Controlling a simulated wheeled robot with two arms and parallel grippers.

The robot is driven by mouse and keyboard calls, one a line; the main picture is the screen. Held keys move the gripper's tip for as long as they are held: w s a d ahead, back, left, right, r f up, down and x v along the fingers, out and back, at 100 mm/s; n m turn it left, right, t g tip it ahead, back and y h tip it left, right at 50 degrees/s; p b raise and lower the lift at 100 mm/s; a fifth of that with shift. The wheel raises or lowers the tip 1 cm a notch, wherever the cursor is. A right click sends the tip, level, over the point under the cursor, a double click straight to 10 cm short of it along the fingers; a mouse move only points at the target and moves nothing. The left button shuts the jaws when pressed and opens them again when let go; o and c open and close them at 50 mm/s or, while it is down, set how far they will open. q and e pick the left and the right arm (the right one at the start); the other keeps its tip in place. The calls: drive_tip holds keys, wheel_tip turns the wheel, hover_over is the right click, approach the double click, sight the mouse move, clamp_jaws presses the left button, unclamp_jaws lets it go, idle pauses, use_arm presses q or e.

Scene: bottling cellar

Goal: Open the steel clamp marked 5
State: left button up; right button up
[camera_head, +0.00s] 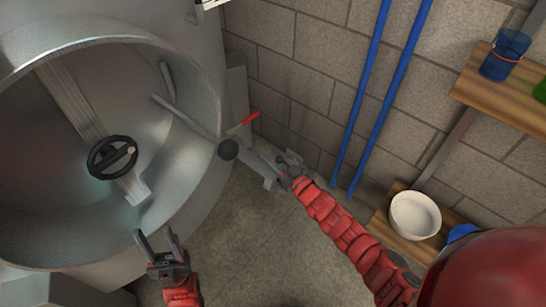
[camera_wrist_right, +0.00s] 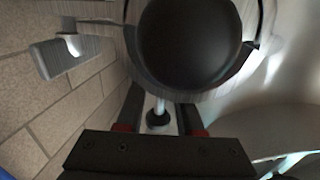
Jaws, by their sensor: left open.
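My left gripper (camera_head: 155,238) is open and empty, in front of the lower tank rim.
A black handwheel (camera_head: 112,157) sits on a steel crossbar inside the tank opening (camera_head: 90,45). A red handle (camera_head: 243,123) is beside the bar. Blue pipes (camera_head: 378,95) run up the block wall. Wooden shelves at right hold a white bowl (camera_head: 415,215) and a blue cup (camera_head: 505,55).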

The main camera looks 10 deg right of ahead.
clamp_jaws()
idle(1.2)
